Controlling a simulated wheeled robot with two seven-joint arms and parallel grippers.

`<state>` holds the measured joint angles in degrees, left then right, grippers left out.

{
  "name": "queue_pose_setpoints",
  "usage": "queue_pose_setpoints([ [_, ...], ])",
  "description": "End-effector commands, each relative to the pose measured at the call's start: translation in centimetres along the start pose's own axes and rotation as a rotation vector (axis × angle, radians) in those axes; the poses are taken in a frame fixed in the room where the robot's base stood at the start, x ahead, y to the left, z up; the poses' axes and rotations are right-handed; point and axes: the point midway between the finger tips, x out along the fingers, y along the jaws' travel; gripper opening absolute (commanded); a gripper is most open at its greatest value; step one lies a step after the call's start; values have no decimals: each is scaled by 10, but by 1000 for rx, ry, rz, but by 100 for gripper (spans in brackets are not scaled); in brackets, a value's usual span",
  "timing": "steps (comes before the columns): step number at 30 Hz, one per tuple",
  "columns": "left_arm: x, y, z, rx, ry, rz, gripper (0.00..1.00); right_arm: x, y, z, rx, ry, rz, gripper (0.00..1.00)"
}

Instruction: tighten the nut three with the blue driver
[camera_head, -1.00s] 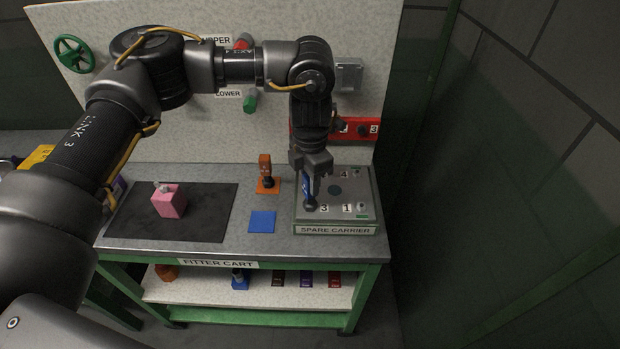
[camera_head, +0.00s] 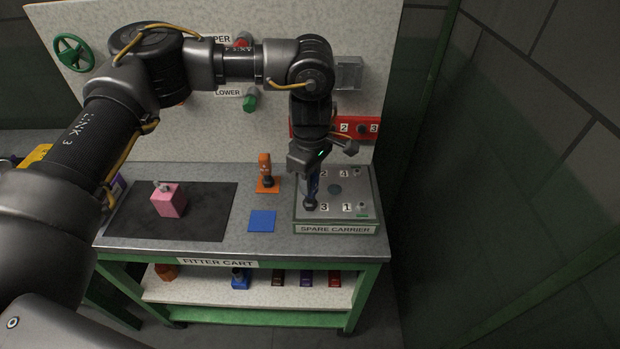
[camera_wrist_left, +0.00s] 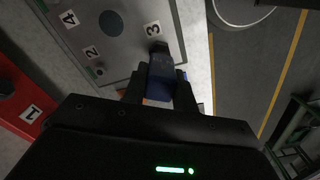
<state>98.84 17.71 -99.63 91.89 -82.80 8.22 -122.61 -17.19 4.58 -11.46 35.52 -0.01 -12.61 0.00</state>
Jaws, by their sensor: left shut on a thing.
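My left gripper (camera_head: 313,170) is shut on the blue driver (camera_head: 312,188) above the spare carrier. The driver is upright, with its dark lower end (camera_head: 310,204) at the position beside label 3. The spare carrier (camera_head: 300,216) is a grey box with labels 1 to 4 on top. My right gripper is not in view.
An orange driver (camera_head: 265,170) stands on an orange pad left of the carrier. An empty blue pad (camera_head: 262,221) lies in front of it. A pink block (camera_head: 169,201) sits on the black mat (camera_head: 215,220). A red numbered bar (camera_head: 355,129) is on the panel behind.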

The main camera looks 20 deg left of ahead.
Motion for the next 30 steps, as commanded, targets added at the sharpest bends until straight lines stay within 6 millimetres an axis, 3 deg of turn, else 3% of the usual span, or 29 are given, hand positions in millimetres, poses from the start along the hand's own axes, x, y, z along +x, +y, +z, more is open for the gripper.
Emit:
queue_pose_setpoints([
  [30, -1, 1, -1, 276, 2, 3, 0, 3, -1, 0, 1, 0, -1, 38],
])
